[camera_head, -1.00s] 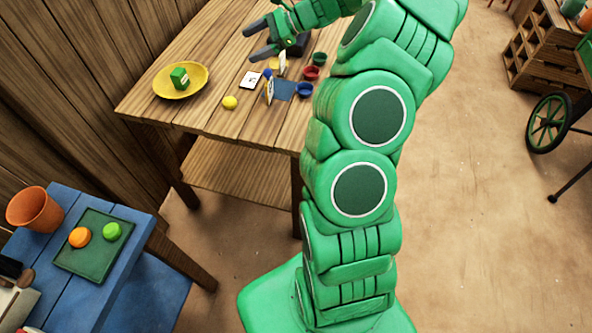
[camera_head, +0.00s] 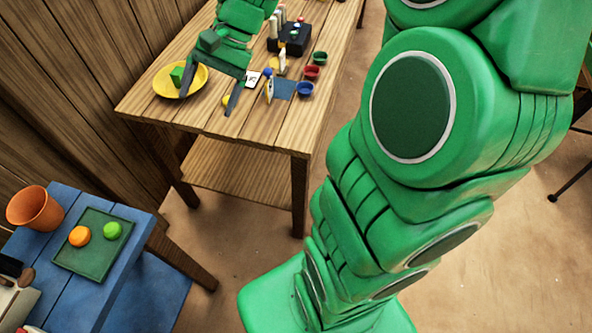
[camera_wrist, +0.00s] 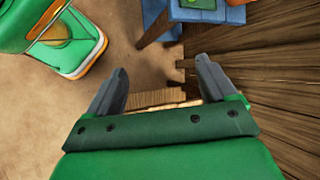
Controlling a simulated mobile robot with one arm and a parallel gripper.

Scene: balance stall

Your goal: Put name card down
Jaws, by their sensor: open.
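A small white card (camera_head: 254,79) with dark marks lies flat on the wooden table, just right of my gripper in the head view. I cannot tell which is the name card. My gripper (camera_head: 211,92) is open and empty above the table, between the yellow bowl and the cards, its fingers pointing toward the front edge. In the wrist view my gripper (camera_wrist: 161,76) has nothing between its fingers, and no card shows there.
A blue table (camera_head: 88,292) stands nearer left.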

